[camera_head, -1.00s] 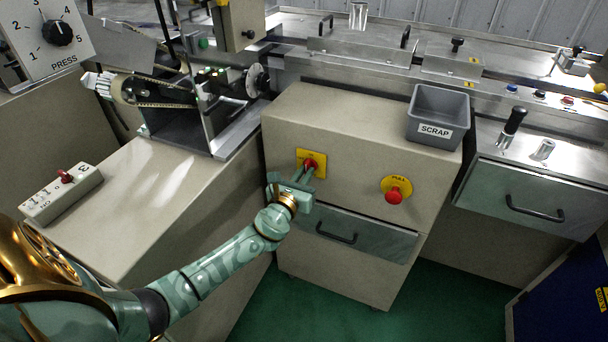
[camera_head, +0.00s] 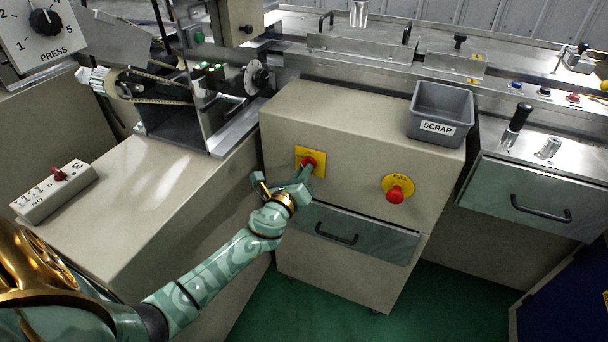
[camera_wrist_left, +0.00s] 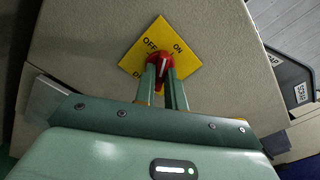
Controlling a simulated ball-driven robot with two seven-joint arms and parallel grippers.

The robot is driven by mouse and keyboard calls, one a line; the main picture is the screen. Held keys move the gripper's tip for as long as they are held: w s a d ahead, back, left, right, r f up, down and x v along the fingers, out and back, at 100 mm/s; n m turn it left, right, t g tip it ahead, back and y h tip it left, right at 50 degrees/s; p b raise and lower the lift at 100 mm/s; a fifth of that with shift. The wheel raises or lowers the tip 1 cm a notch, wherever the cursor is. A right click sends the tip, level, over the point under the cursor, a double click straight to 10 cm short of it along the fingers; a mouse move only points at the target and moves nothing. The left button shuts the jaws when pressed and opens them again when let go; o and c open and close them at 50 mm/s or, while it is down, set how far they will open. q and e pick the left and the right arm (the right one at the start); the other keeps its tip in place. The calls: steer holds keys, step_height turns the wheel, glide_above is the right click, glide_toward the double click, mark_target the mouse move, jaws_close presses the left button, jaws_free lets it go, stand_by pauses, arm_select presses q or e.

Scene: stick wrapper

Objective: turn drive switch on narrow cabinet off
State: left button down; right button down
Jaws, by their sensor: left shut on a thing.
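The narrow cabinet (camera_head: 350,140) is a beige box with a yellow plate (camera_head: 302,153) on its front that carries the red drive switch (camera_head: 309,162). My left gripper (camera_head: 307,169) reaches the switch from below left and is shut on its red knob. In the left wrist view, the knob (camera_wrist_left: 159,57) sits between the two fingertips (camera_wrist_left: 161,72). The plate there reads OFF on the left and ON on the right. The knob's pale mark lies between the fingers; the fingers partly hide the knob and lower plate. My right gripper is not in view.
A red PULL button (camera_head: 395,194) on a yellow disc is right of the switch. A drawer with a dark handle (camera_head: 337,234) is below. A grey SCRAP bin (camera_head: 441,108) stands on the cabinet top. A control box (camera_head: 53,190) sits on the left counter.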

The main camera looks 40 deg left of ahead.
arm_select(q)
steer(key=n, duration=1.1)
steer(key=shift+f+n, duration=0.1)
steer(key=shift+n, duration=0.2)
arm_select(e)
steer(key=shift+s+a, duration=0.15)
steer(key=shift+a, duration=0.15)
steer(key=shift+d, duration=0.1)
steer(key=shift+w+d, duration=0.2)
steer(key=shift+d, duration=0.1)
arm_select(q)
steer(key=c, duration=1.5)
jaws_free()
steer(key=shift+o, duration=0.2)
